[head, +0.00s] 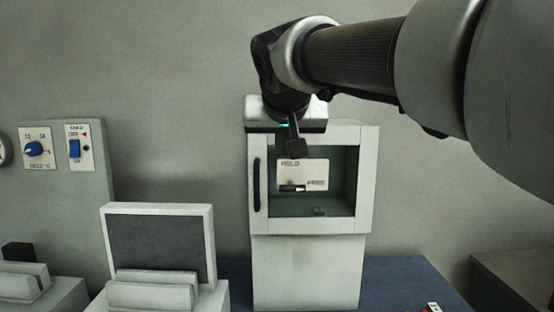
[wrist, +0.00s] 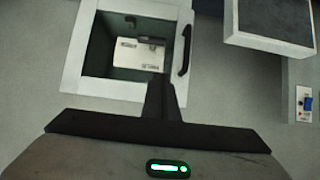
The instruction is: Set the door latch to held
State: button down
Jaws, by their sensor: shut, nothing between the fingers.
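The door latch is a cream plate (head: 317,172) seen through the window of a white cabinet (head: 306,272). Its upper left label reads HELD, and a smaller label at lower right appears to read FREE. A small dark lever (head: 290,188) lies roughly level at the plate's lower left, beside the FREE label and below HELD. The wrist view shows the plate (wrist: 130,58) and lever (wrist: 152,40) turned upside down. My gripper (head: 293,152) is shut and empty, pointing down in front of the window's upper part, above the plate in the picture. Its fingers (wrist: 160,82) appear apart from the lever.
The window frame (head: 367,180) surrounds the latch, with a black handle (head: 257,185) on its left. A white unit with a dark panel (head: 160,245) stands at left. A control panel with a blue knob (head: 33,149) and blue switch (head: 74,149) is farther left.

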send_over(292, 186)
jog(key=s+a, duration=0.3)
notch_tip(292, 186, down, 5)
jog(key=shift+w+d+f, duration=0.15)
jog(key=shift+f, duration=0.8)
jog(key=shift+w+d+f, duration=0.1)
jog(key=shift+w+f, duration=0.05)
jog(key=shift+f, duration=0.8)
jog(key=shift+w, duration=0.1)
jog(key=shift+a+f, duration=0.1)
jog(key=shift+a, duration=0.05)
